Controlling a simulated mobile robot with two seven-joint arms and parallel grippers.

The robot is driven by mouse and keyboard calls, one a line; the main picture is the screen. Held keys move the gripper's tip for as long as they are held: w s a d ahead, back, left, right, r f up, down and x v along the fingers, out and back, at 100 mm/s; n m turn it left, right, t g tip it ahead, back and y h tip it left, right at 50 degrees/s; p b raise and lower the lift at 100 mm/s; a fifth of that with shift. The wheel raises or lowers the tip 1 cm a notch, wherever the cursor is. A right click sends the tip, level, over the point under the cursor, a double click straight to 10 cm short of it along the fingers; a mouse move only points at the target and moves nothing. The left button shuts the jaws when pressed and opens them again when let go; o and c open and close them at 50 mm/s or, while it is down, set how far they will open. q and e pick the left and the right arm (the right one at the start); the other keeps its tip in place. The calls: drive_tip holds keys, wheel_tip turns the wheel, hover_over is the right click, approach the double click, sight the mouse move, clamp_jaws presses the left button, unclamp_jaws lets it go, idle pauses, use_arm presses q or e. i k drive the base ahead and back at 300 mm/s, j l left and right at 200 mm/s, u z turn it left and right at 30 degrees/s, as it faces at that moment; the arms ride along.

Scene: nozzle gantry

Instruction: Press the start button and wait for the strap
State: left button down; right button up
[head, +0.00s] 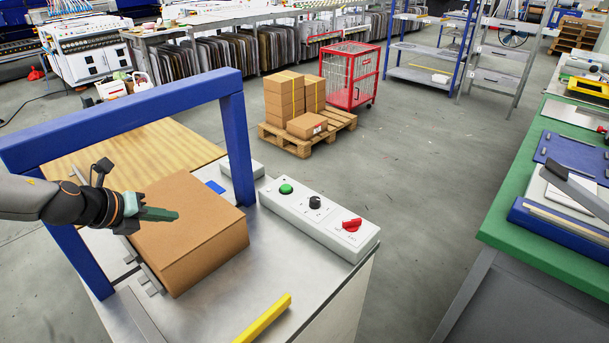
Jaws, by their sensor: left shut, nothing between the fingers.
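A grey control box (319,220) stands on the metal table to the right of the blue gantry (239,150). It carries a green button (286,189), a black knob (315,202) and a red switch (352,225). A brown carton (190,240) sits on the table under the gantry. No strap shows around it. My left gripper (172,214) is shut and empty above the carton, its fingers pointing right toward the control box, apart from the green button. My right gripper is not in view.
A yellow bar (262,319) lies at the table's front. A green workbench (540,210) with tools stands at the right. Behind are a pallet (306,139) with cartons and a red cage cart (350,75). The floor between is clear.

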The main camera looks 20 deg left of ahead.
sight(284, 188)
drive_tip(key=i+l, duration=0.8)
drive_tip(key=i, duration=0.2)
